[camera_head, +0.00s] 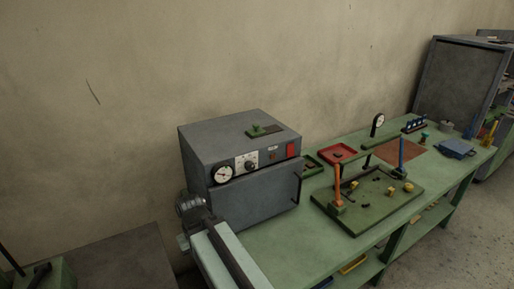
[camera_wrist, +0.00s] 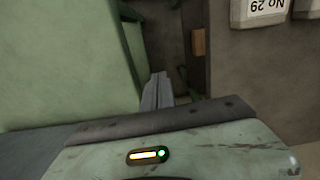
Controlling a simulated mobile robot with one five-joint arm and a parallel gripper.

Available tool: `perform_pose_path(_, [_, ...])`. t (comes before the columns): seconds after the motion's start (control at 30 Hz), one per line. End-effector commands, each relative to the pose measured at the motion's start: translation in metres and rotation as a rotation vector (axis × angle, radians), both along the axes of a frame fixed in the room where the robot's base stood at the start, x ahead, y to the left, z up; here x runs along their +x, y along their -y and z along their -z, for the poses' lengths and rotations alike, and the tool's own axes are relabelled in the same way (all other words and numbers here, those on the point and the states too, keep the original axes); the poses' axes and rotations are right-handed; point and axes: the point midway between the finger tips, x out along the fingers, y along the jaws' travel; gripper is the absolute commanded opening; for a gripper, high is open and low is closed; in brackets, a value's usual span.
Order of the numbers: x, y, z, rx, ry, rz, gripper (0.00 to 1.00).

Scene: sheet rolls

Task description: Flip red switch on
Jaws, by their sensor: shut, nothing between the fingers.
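A grey metal box (camera_head: 240,170) stands at the near left end of the green workbench (camera_head: 270,238). On the right of its upper front strip is a red switch (camera_head: 291,149); its position, on or off, is too small to tell. A round gauge (camera_head: 222,174) and a dial (camera_head: 250,165) sit left of it. In the wrist view, my gripper (camera_wrist: 156,90) has its grey fingers together, with nothing between them. They point toward a dark gap between green and grey surfaces. The red switch is not in the wrist view.
My arm shows at the head view's bottom, in front of the box. A green board (camera_head: 365,215) with orange and blue posts lies right of the box, near a red tray (camera_head: 337,155). A tall grey cabinet (camera_head: 455,85) stands far right. A wall is behind the bench.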

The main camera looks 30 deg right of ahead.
Motion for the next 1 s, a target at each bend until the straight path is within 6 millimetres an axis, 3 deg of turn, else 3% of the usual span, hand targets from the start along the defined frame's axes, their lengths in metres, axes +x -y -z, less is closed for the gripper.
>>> perform_pose_path(0.37, [0.0,0.003,-0.003,0.002,0.001,0.009,0.0])
perform_pose_path(0.47, [0.005,0.023,-0.024,0.033,0.023,0.085,0.0])
perform_pose_path(0.5, [0.009,0.029,-0.04,0.058,0.041,0.152,0.0])
perform_pose_path(0.57, [0.017,0.059,-0.07,0.109,0.08,0.281,0.0])
perform_pose_path(0.77, [0.023,0.216,-0.192,0.328,0.282,0.85,0.0])
perform_pose_path(0.8, [0.018,0.249,-0.215,0.368,0.326,0.959,0.0])
perform_pose_path(0.9, [0.0,0.322,-0.265,0.459,0.431,1.199,0.0])
perform_pose_path(1.0, [-0.021,0.377,-0.299,0.525,0.517,1.374,0.0])
